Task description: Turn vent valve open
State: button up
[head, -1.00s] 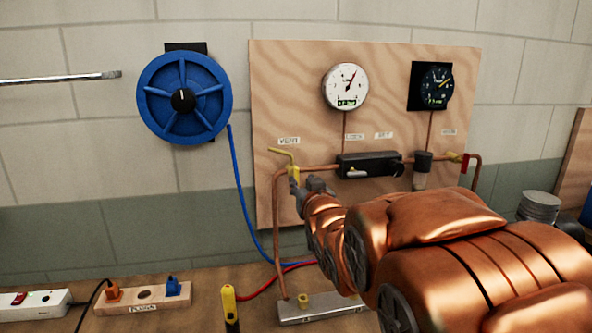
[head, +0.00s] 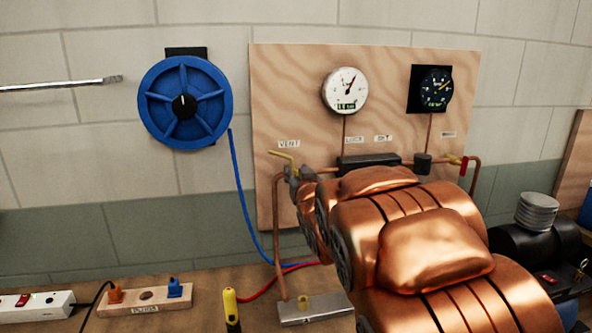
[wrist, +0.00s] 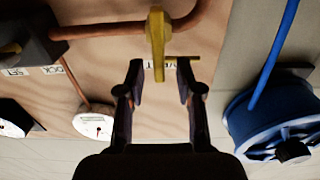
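The vent valve is a yellow lever (head: 283,154) under the VENT label (head: 289,143) on the wooden panel. In the head view the lever sticks out to the left and slightly up from the copper pipe, and my gripper (head: 296,176) covers the valve body. In the wrist view, which looks upside down, the yellow valve (wrist: 156,42) stands just beyond my fingertips, with its thin handle reaching right. My gripper (wrist: 160,72) is open there, its two fingers apart on either side of the valve. Whether a finger touches the handle cannot be told.
The plywood panel (head: 310,95) carries a white gauge (head: 345,91), a dark gauge (head: 434,88) and a black regulator block (head: 366,161). A blue hose reel (head: 185,102) hangs to the left. A red-handled valve (head: 464,165) sits at right. My arm hides the panel's lower right.

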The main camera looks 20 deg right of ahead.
jog(key=shift+w+d+f, duration=0.1)
jog(key=shift+w, duration=0.4)
grip_shut()
